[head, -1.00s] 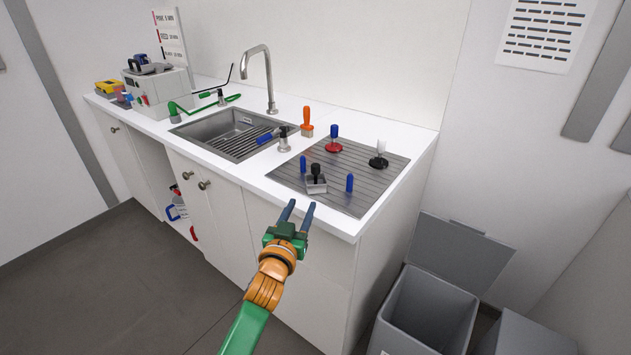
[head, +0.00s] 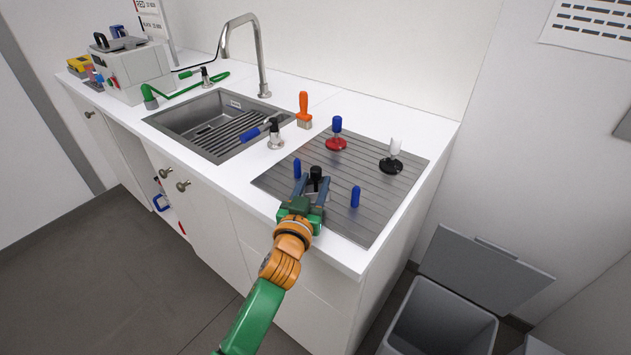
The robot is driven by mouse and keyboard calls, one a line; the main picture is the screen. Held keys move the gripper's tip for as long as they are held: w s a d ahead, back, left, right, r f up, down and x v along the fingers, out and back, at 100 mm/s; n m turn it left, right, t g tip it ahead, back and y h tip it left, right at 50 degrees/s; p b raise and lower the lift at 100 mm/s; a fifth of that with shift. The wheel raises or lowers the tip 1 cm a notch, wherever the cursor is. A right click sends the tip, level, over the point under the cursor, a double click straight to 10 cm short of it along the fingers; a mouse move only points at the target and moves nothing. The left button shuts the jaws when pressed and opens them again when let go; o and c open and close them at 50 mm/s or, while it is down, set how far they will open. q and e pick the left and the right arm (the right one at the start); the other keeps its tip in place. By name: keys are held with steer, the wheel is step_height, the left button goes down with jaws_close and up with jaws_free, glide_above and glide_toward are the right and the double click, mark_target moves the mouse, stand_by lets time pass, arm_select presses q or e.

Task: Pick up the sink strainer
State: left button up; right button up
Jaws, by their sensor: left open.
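What looks like the sink strainer, a small grey metal piece with an upright black knob (head: 316,173), stands on the ribbed drainboard (head: 385,205) near its front left. Its metal body is mostly hidden by my gripper. My left gripper (head: 313,180) is open, its two blue-grey fingers pointing away at the piece, one on each side of the black knob in the picture. I cannot tell whether they touch it. My right gripper is not in view.
Blue pegs stand left (head: 297,168) and right (head: 355,196) of the fingers. Behind are a blue-knobbed red piece (head: 336,142), a white-knobbed black piece (head: 391,164), an orange-handled brush (head: 303,110) and a metal piece with a black top (head: 275,135). The sink (head: 185,118) lies left.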

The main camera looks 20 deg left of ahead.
arm_select(q)
steer(key=shift+s+r, duration=0.15)
steer(key=shift+s, duration=0.6)
jaws_close()
steer(key=shift+w, duration=0.25)
stand_by(0.4)
